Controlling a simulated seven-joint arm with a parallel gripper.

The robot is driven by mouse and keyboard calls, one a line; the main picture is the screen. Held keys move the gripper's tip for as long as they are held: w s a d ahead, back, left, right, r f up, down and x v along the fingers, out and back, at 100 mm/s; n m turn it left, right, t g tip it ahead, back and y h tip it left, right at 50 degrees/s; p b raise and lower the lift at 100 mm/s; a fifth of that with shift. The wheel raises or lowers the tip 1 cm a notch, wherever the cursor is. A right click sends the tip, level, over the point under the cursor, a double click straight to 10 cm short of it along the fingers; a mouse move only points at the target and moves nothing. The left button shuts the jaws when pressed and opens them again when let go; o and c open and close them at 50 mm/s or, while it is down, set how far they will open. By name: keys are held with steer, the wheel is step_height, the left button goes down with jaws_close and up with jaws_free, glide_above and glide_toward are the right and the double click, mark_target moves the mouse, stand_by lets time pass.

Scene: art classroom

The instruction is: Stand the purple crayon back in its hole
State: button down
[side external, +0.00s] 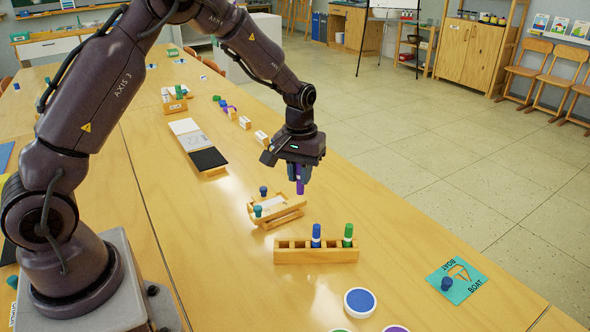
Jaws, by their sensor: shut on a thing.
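The purple crayon (300,187) hangs roughly upright below my gripper (299,173), which is shut on it. Its upper part is hidden between the fingers. The wooden crayon block (290,257) lies nearer the camera, with a row of holes in its top. A blue crayon (316,236) and a green crayon (347,236) stand in holes toward its right. The holes at its left look empty. The purple crayon is apart from the block, in the picture above it; its exact height over the table is hard to tell.
A small wooden frame (287,218) with blue and teal knobs stands close behind the block. A teal BOAT card (463,284) lies at right, and a round blue pad (360,301) in front. A white-and-black folding board (208,159) lies farther back. The table right of the block is mostly clear.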

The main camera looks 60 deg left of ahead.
mark_target(316, 250)
steer(key=s+d+f+m, duration=0.2)
steer(key=s+d+m, duration=0.25)
steer(key=s, duration=0.25)
steer(key=shift+n, duration=0.25)
steer(key=shift+d+f, duration=0.15)
steer(key=shift+f, duration=2.55)
steer(key=shift+f, duration=1.35)
stand_by(0.8)
steer(key=c, duration=1)
jaws_free()
steer(key=shift+o, duration=1.1)
